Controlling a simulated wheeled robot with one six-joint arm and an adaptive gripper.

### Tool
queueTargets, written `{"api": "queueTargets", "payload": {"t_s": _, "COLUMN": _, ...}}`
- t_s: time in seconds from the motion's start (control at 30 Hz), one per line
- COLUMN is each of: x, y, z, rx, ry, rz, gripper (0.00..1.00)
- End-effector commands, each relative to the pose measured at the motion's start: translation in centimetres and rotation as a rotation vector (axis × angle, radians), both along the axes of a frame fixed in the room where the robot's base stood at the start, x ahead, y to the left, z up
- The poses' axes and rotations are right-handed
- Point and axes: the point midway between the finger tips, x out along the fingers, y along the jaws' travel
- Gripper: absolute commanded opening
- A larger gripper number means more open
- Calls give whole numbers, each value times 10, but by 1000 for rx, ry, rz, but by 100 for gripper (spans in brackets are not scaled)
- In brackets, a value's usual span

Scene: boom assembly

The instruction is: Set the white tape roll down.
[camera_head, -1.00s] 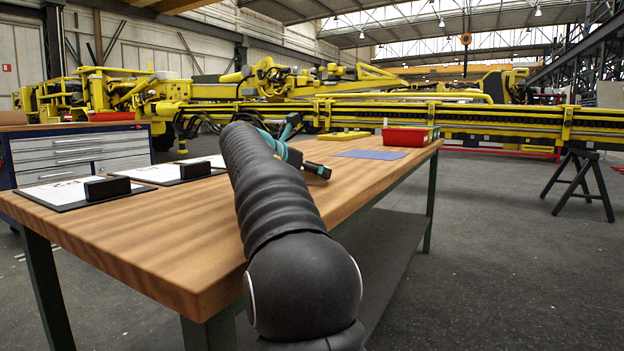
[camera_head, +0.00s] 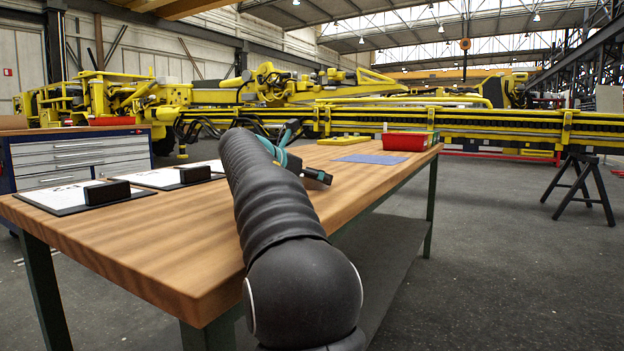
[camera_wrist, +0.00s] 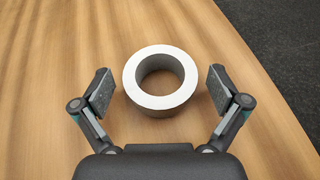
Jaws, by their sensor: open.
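The white tape roll (camera_wrist: 160,102) lies flat on the wooden table (camera_wrist: 60,60), its hole facing up, in the wrist view. Its top face is white and its side looks grey. My gripper (camera_wrist: 160,92) is open, with one finger on each side of the roll and a visible gap at both sides. In the head view my arm hides the roll, and only part of my gripper (camera_head: 318,176) shows past the arm above the tabletop (camera_head: 130,230).
Two clipboards with papers (camera_head: 70,194) lie at the table's left. A red bin (camera_head: 405,141), a blue sheet (camera_head: 370,158) and a yellow item (camera_head: 343,141) are toward the far end. The table's right edge drops to the dark floor (camera_wrist: 270,40).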

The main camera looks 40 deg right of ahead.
Motion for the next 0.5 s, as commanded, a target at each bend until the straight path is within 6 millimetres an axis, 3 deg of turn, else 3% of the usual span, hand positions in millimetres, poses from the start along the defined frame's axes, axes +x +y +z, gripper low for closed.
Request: {"api": "queueTargets", "payload": {"t_s": 0.5, "x": -11, "y": 86, "z": 37, "rx": -1, "ry": -1, "rz": 4, "gripper": 98}}
